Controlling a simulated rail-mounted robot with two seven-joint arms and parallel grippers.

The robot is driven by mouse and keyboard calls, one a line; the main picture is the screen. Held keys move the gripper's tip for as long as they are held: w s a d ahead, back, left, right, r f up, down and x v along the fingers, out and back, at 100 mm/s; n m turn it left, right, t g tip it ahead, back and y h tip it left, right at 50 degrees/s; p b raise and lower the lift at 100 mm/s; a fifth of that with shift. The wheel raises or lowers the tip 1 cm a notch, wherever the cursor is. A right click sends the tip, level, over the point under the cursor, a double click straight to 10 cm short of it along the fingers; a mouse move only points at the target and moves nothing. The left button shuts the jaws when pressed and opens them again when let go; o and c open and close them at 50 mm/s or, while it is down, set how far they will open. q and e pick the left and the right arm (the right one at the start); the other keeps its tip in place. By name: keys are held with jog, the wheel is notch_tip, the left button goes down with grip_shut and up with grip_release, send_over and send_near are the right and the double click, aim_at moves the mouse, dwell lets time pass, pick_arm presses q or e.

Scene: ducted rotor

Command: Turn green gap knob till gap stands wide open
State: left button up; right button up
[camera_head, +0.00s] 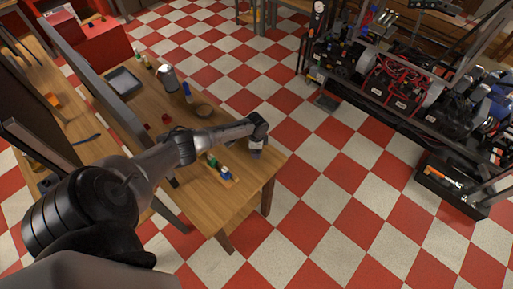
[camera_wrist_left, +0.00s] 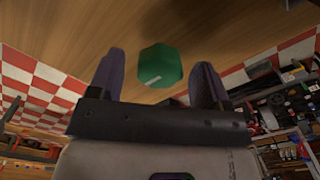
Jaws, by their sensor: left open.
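The green knob (camera_wrist_left: 162,64), many-sided with a white mark on its face, shows in the left wrist view against the wooden surface. It appears between the two dark fingers of my left gripper (camera_wrist_left: 159,70), which are apart with space on both sides of the knob; I see no contact. In the head view my left gripper (camera_head: 257,152) is over the right end of the wooden table (camera_head: 235,205), beside a small board (camera_head: 222,174) with green and blue parts. The gap itself cannot be made out. My right gripper is not in view.
A grey tray (camera_head: 124,82), a metal cylinder (camera_head: 167,76) and a dark ring (camera_head: 203,110) stand farther back on the table. A cluttered machine rack (camera_head: 395,85) stands at the right. Open checkered floor (camera_head: 320,200) lies between.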

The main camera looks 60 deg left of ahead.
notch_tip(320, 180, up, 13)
jog(key=p, duration=1.3)
